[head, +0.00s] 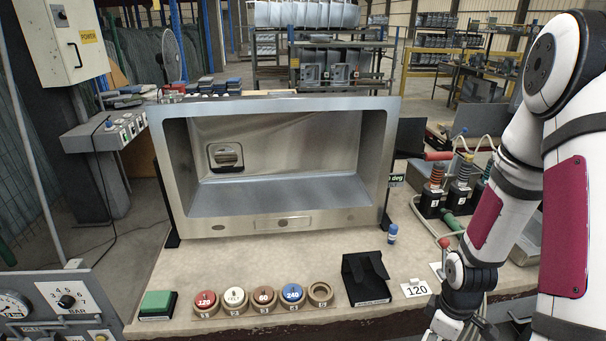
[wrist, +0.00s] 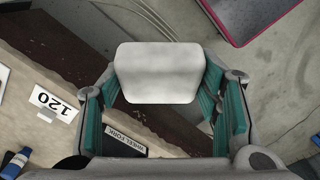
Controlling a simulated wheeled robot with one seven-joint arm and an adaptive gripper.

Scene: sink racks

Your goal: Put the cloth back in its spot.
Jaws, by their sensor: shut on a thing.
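A pale grey-white, rounded rectangular piece, which looks like the folded cloth (wrist: 160,72), sits between the fingers of my gripper (wrist: 162,95) in the wrist view. The teal finger pads stand on both sides of it, and it is held above the bench's front edge and the floor. In the head view my gripper (head: 452,325) is low at the right, partly cut off by the bottom edge, and the cloth cannot be made out there. No spot marked for a cloth can be read.
The bench (head: 260,257) carries a steel sink (head: 285,222), a green block (head: 156,303), a row of round pads, an empty brown ring (head: 320,293), a black holder (head: 365,278), a "120" card (head: 416,288) and a blue-capped bottle (head: 392,234). Coloured posts (head: 437,185) stand at right.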

